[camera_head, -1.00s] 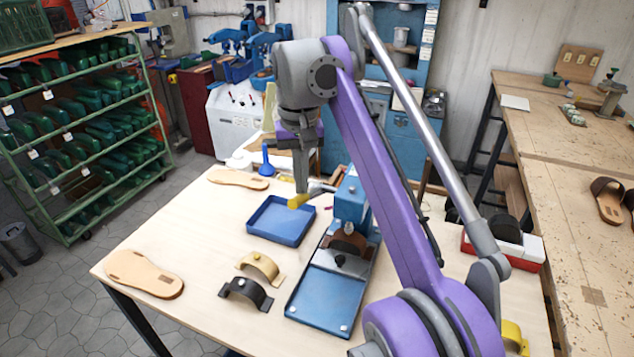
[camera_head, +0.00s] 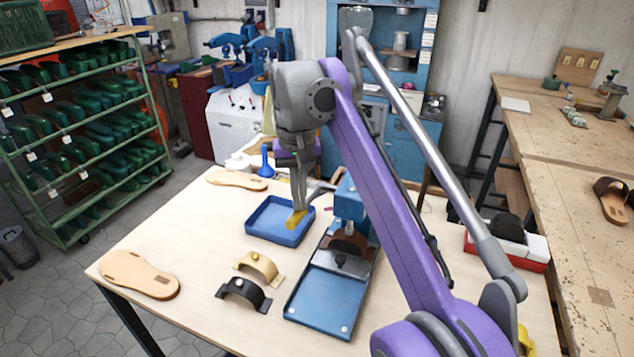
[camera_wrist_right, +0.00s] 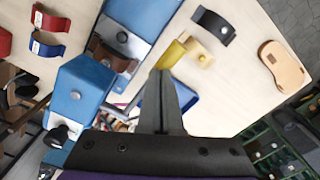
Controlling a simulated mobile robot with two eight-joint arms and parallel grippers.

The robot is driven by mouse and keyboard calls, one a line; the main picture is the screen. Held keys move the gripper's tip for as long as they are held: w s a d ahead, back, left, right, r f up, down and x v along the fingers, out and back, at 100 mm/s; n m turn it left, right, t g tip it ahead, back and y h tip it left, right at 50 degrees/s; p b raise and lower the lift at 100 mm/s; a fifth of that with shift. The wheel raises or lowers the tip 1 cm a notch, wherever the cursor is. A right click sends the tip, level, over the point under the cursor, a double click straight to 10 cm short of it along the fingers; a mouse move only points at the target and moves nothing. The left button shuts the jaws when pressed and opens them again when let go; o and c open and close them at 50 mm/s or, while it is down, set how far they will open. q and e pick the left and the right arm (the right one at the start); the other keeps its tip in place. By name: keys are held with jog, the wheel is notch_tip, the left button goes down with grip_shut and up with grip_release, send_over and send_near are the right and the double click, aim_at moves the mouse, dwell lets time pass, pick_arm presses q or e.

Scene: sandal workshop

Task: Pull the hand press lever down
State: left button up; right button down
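The hand press (camera_head: 349,200) is blue and stands on the near table, with a brown strap piece (camera_head: 347,243) under its head. The press also shows in the wrist view (camera_wrist_right: 80,92). Its lever ends in a yellow grip (camera_head: 296,219), low over the blue tray; the grip also shows in the wrist view (camera_wrist_right: 172,53). My right gripper (camera_head: 299,207) points down with its fingertips at the yellow grip. Its fingers look closed together in the wrist view (camera_wrist_right: 160,73), with no gap between them. Part of the lever is hidden behind the fingers. My left gripper is not in view.
A blue tray (camera_head: 269,235) lies left of the press. A tan strap (camera_head: 259,266), a black strap (camera_head: 243,292) and a sole (camera_head: 138,274) lie on the table (camera_head: 190,235). A red box (camera_head: 530,265) stands at the right. The table's left middle is clear.

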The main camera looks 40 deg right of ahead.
jog(key=shift+f+b, duration=0.45)
jog(key=shift+f, duration=0.4)
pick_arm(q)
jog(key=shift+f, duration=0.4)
pick_arm(e)
jog(key=shift+r, duration=0.15)
jog(key=shift+d+r+p, duration=0.1)
jog(key=shift+r+p, duration=0.5)
jog(key=shift+p, duration=0.05)
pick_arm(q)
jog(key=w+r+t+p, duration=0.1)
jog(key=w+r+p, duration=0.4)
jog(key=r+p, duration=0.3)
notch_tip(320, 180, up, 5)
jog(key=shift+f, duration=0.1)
pick_arm(e)
notch_tip(320, 180, up, 11)
jog(key=w+d, duration=0.2)
jog(key=shift+d, duration=0.35)
jog(key=shift+s, duration=0.1)
